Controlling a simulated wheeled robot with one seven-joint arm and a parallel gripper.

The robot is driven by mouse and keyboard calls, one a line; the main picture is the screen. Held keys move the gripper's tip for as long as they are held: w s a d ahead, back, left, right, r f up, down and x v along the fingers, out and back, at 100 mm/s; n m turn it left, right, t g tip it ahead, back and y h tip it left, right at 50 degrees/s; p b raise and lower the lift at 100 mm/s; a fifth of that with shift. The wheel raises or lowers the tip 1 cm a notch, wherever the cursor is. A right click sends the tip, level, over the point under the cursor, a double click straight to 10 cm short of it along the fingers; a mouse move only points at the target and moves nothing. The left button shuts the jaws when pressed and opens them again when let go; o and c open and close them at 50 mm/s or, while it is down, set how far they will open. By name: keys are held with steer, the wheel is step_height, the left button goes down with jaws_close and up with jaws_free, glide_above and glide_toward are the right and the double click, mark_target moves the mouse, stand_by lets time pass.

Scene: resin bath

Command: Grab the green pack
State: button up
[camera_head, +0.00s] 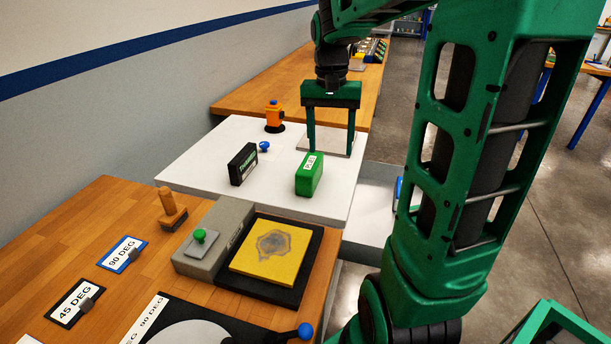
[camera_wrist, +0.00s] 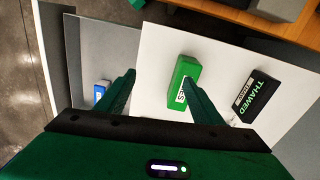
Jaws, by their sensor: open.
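The green pack (camera_head: 309,175) is a small green block with a white label, standing on the white table (camera_head: 215,150). In the wrist view the green pack (camera_wrist: 184,77) lies ahead of the jaws, nearer the right finger, which overlaps its lower edge in the picture. My gripper (camera_head: 331,150) is open, with two green fingers pointing down. In the head view it is behind the pack, above the table's far right part. The wrist view shows the open fingers (camera_wrist: 159,80) with nothing held between them. I cannot tell whether a finger touches the pack.
A black block marked THAWED (camera_head: 243,164) stands left of the pack, with a blue knob (camera_head: 264,146) behind it. An orange device (camera_head: 274,117) is at the back. A grey box with a green button (camera_head: 201,240) and a yellow plate (camera_head: 271,252) occupy the wooden bench in front.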

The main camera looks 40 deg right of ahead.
steer(key=m, duration=0.1)
glide_toward(310, 162)
steer(key=s+d, duration=0.1)
steer(key=shift+w+d+y, duration=0.1)
steer(key=shift+y, duration=0.2)
step_height(310, 162, down, 5)
steer(key=shift+w+f, duration=0.1)
steer(key=shift+w+a+f, duration=0.1)
steer(key=shift+a+f, duration=0.1)
steer(key=shift+f, duration=1.15)
steer(key=shift+w+a+f, duration=0.1)
steer(key=shift+a+f, duration=0.1)
steer(key=shift+f, duration=1.15)
steer(key=c, duration=1.3)
